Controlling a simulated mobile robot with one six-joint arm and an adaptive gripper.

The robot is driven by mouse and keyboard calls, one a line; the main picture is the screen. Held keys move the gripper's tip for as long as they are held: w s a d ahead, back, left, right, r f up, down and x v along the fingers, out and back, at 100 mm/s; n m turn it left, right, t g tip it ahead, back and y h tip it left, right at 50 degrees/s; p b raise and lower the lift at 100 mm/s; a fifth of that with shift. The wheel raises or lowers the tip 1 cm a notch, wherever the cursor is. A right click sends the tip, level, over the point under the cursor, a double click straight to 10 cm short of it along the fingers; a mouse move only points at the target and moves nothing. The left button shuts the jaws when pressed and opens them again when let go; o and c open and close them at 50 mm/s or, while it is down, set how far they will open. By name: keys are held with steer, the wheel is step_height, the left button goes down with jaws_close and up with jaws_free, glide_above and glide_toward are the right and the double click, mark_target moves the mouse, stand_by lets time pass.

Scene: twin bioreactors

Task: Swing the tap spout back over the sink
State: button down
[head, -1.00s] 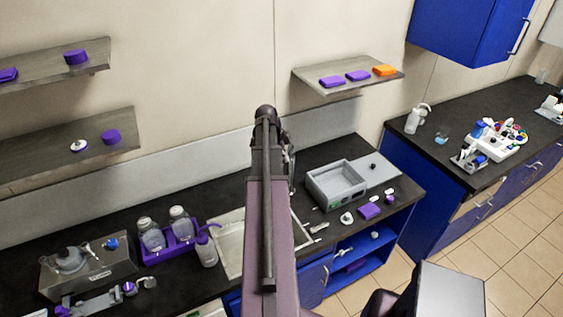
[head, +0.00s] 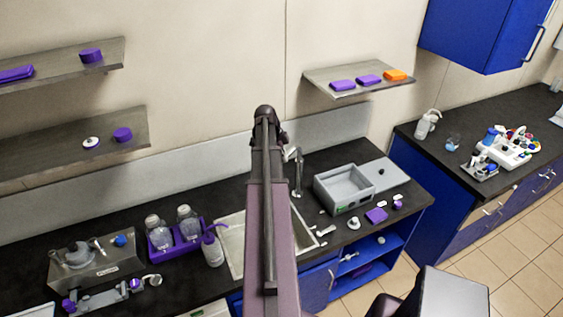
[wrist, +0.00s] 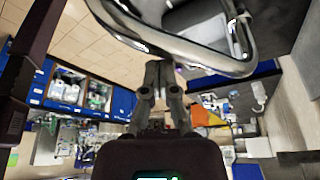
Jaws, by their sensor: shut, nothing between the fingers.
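The chrome tap (head: 298,168) stands at the back of the sink, just right of my arm in the head view. Part of it is hidden by my arm. The steel sink (head: 231,243) is set in the dark worktop and my arm covers its middle. In the wrist view, a large, close curved chrome tube, the tap spout (wrist: 215,60), bends across the top. My gripper (wrist: 163,70) is shut and empty, its fingertips close to the tube in the picture. I cannot tell whether they touch it. The head view hides the fingers behind my arm.
A grey open-topped box (head: 343,188) and several small parts lie right of the sink. A purple rack (head: 176,252) with bottles and a purple-topped wash bottle (head: 213,250) stand close on its left. A wall shelf (head: 345,84) hangs above on the right.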

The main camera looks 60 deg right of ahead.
step_height(320, 180, up, 11)
steer(key=p, duration=1.1)
stand_by(0.3)
steer(key=shift+r, duration=0.1)
stand_by(0.8)
